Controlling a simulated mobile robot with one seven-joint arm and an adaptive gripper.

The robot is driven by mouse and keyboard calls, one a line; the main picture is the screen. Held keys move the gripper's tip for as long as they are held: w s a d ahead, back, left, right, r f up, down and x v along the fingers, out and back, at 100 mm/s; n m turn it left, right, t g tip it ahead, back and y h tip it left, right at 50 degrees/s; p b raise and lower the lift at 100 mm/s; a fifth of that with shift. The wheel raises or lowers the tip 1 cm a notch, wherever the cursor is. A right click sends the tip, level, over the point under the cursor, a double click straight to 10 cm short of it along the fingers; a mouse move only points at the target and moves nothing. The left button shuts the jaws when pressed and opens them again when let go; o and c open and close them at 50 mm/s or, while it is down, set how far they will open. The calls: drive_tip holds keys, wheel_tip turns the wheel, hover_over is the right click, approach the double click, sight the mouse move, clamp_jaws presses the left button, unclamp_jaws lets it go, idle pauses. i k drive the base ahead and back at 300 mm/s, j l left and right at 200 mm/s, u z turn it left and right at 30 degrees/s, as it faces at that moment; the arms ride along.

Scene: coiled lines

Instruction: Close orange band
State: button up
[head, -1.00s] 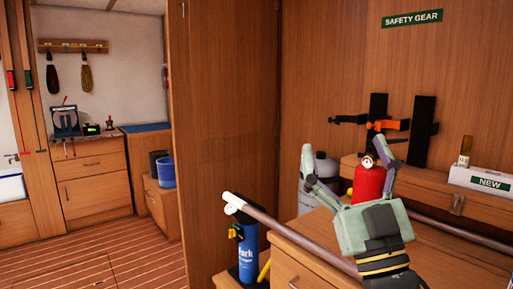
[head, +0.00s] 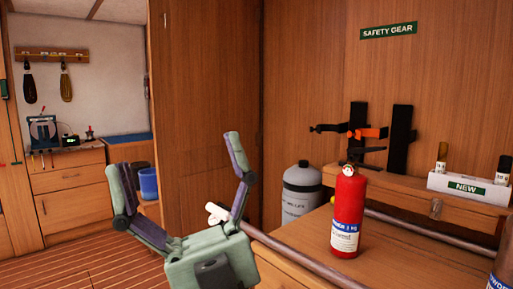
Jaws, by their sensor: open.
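The orange band (head: 371,132) is mounted by the black wall brackets below the SAFETY GEAR sign. It sticks out to the left from the right bracket (head: 401,128) and looks swung open, with nothing inside it. A black band (head: 327,128) sticks out from the left bracket (head: 357,116). My gripper (head: 174,165) is open and empty in the left foreground, its fingers spread wide. It is well left of the orange band and apart from it.
A red fire extinguisher (head: 347,210) stands upright on the wooden counter (head: 400,240), in front of the brackets. A grey cylinder (head: 302,192) stands behind the counter. A white NEW box (head: 467,189) holding bottles sits at right. A rail (head: 290,255) runs along the counter's front.

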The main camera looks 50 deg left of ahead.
sight(359, 133)
drive_tip(key=i+u, duration=0.15)
drive_tip(key=i, duration=0.95)
